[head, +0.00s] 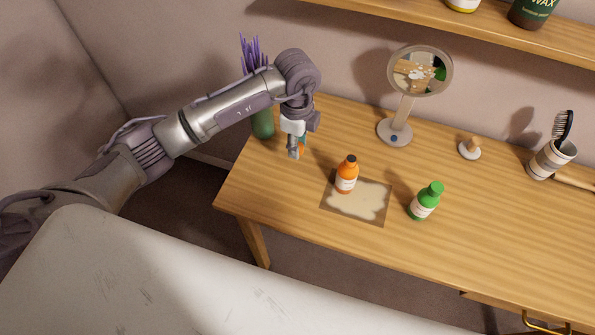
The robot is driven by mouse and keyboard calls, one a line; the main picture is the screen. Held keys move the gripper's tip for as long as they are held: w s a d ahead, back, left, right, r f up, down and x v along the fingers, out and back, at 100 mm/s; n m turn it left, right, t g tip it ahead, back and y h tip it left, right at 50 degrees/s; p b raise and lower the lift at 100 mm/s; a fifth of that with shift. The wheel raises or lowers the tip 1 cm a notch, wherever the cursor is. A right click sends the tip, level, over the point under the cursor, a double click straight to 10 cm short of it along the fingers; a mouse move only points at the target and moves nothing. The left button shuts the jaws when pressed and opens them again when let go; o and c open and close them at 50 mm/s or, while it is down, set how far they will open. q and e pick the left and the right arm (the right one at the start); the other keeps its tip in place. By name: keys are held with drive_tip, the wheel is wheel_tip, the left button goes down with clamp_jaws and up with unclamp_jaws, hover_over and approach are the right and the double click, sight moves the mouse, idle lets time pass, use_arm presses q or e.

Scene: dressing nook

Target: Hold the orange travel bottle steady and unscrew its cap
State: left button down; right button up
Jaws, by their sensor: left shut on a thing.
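My right gripper is not in view.
A green bottle (423,203) stands just right of the mat. A round mirror (394,131), a small ring holder (469,150) and a cup with a brush (549,160) are farther back. A green vase (262,124) with purple flowers stands behind my left arm. The table's right front is clear.

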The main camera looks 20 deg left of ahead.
use_arm(q)
drive_tip(key=shift+f+n, duration=0.3)
drive_tip(key=shift+n, duration=0.1)
drive_tip(key=p, duration=0.1)
hover_over(298, 174)
wheel_tip(298, 174, down, 7)
drive_tip(key=shift+a+r, duration=0.1)
drive_tip(key=shift+r, duration=0.1)
wheel_tip(298, 174, down, 2)
drive_tip(key=shift+f, duration=0.6)
drive_tip(key=shift+f, duration=0.15)
drive_tip(key=c, duration=0.8)
unclamp_jaws()
drive_tip(key=shift+c, duration=0.2)
